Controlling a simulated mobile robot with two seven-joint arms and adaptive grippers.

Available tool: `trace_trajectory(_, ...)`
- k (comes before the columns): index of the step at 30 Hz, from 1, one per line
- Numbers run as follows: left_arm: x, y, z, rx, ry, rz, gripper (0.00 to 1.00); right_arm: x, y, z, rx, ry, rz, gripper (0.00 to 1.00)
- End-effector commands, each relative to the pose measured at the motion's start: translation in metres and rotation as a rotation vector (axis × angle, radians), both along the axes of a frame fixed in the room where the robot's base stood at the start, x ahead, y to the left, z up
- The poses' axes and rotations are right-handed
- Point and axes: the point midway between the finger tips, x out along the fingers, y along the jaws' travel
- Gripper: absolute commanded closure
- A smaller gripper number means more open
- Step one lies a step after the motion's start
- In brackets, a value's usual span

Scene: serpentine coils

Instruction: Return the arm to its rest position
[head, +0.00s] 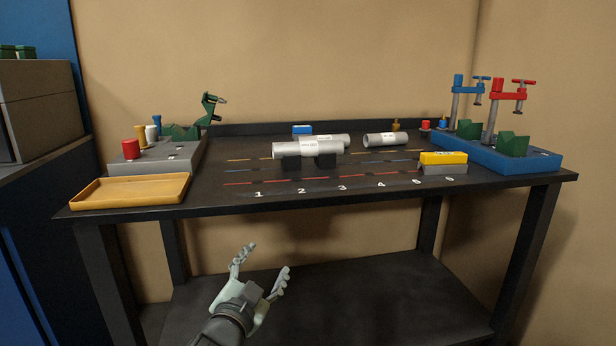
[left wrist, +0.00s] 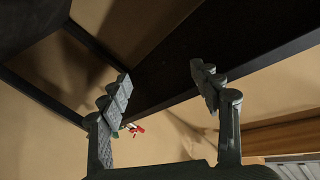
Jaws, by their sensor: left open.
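My left gripper (head: 262,262) is open and empty in the lower middle of the head view, in front of and below the table's front edge. Its two fingers also show spread apart in the left wrist view (left wrist: 160,82), with nothing between them. The black table (head: 250,196) stands beyond it. My right gripper shows in neither view.
Grey cylinders (head: 385,139) lie on the table, one on dark supports. An orange tray (head: 130,203) sits at the front left corner. A yellow block (head: 443,157) and a blue clamp base (head: 545,160) are at right. A lower shelf (head: 340,297) is bare.

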Motion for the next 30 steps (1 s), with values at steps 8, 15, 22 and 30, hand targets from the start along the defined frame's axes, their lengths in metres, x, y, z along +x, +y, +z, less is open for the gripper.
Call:
trace_trajectory(8, -0.097, 0.092, -0.172, -0.099, 0.527, 0.250, 0.36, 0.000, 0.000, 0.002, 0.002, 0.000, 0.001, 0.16)
trace_trajectory(15, -0.230, 0.149, -0.275, -0.146, 0.947, 0.439, 0.36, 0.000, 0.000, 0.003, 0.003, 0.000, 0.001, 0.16)
trace_trajectory(22, -0.327, 0.176, -0.315, -0.165, 1.197, 0.553, 0.36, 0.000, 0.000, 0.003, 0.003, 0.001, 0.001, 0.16)
trace_trajectory(30, -0.347, 0.181, -0.321, -0.166, 1.251, 0.576, 0.36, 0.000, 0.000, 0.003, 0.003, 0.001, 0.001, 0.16)
